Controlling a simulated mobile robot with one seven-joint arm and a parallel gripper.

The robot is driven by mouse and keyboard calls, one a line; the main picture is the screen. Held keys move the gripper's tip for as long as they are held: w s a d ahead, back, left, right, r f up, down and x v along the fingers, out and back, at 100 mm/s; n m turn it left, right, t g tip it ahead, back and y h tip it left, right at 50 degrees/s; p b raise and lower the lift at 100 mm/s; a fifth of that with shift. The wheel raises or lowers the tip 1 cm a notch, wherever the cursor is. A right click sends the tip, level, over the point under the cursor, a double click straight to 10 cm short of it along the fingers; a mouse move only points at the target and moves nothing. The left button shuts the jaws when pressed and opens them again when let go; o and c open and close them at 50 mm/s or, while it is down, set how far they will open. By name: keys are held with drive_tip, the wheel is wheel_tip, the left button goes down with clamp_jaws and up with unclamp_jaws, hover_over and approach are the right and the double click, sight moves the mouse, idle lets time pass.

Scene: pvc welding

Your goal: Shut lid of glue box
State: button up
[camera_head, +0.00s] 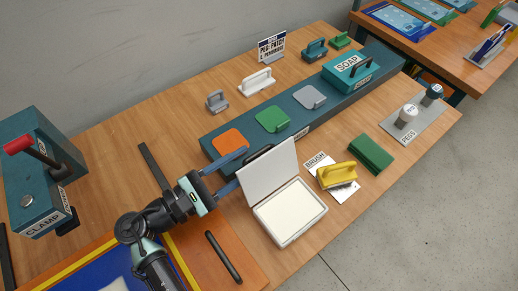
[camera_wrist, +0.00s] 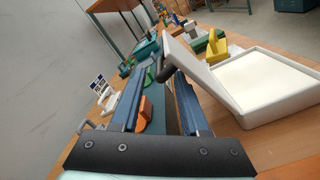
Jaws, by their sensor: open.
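The white glue box (camera_head: 290,211) stands open on the wooden table, its pale inside showing. Its lid (camera_head: 267,171) is raised steeply on the left side of the box, with a dark handle (camera_head: 259,153) on its outer face. The lid (camera_wrist: 197,72) and the box (camera_wrist: 268,92) fill the right of the wrist view. My gripper (camera_head: 241,167) is open on the outer side of the lid, its fingertips close to the handle. In the wrist view the dark handle (camera_wrist: 167,70) is near the right fingertip; I cannot tell whether they touch.
A teal rail (camera_head: 315,117) with orange, green and grey pads runs behind the box, with a soap box (camera_head: 348,71) on it. A yellow brush (camera_head: 337,176) and green block (camera_head: 371,154) lie right of the box. A clamp (camera_head: 39,180) stands at the left.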

sight(269, 146)
drive_tip(key=shift+x, duration=2.35)
clamp_jaws()
drive_tip(key=shift+r, duration=0.1)
